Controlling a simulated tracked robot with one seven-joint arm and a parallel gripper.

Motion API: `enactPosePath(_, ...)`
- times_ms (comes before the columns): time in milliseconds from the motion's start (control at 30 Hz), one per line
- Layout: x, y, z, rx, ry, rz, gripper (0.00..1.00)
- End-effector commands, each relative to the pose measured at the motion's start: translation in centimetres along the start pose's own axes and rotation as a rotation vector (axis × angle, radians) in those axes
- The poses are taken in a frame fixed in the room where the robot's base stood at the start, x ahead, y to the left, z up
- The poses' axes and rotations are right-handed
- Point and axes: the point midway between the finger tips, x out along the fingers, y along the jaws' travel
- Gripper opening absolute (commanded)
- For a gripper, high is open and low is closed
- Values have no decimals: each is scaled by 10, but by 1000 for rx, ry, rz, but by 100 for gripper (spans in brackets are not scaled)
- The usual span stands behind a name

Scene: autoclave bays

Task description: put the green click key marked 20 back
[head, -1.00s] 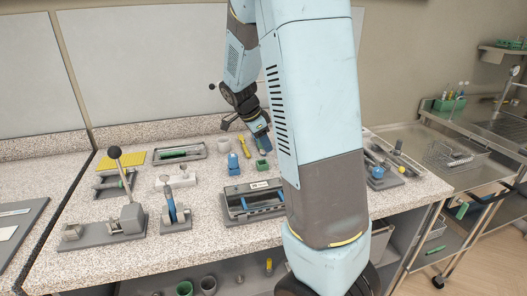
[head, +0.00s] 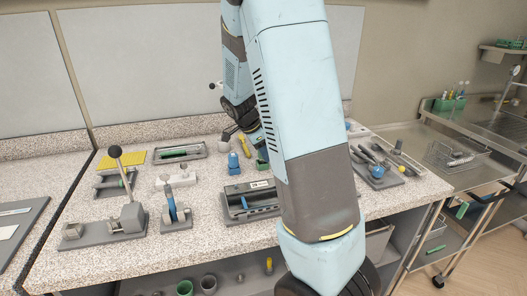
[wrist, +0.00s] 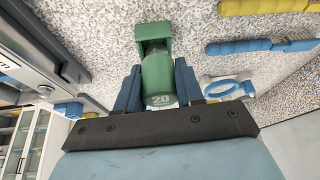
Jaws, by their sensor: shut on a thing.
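The green click key marked 20 (wrist: 158,72) sits between the two blue-grey fingers of my gripper (wrist: 158,90) in the wrist view. My gripper is shut on it, with the 20 facing the camera. The key's far end has a square opening. In the head view my gripper (head: 254,138) is over the back middle of the bench, partly hidden by my own arm. A small green shape (head: 261,164) shows just below it; I cannot tell whether it is the held key. Whether the key touches the bench is unclear.
A grey device with a display (head: 250,198) stands in front, partly behind my arm. A blue piece (head: 233,163) and a lever press (head: 130,215) are to the left.

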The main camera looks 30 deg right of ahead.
Motion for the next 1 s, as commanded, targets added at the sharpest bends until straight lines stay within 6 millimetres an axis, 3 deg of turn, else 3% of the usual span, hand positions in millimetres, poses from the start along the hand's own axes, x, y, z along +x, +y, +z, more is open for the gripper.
enactPosePath(267, 5, 1, 2, 1, 0, 2, 15)
enactPosePath(300, 5, 1, 2, 0, 0, 2, 39)
enactPosePath(567, 5, 1, 2, 1, 0, 2, 63)
enactPosePath(833, 4, 0, 1, 1, 0, 1, 63)
enactPosePath(1000, -10, 0, -3, 2, -1, -1, 63)
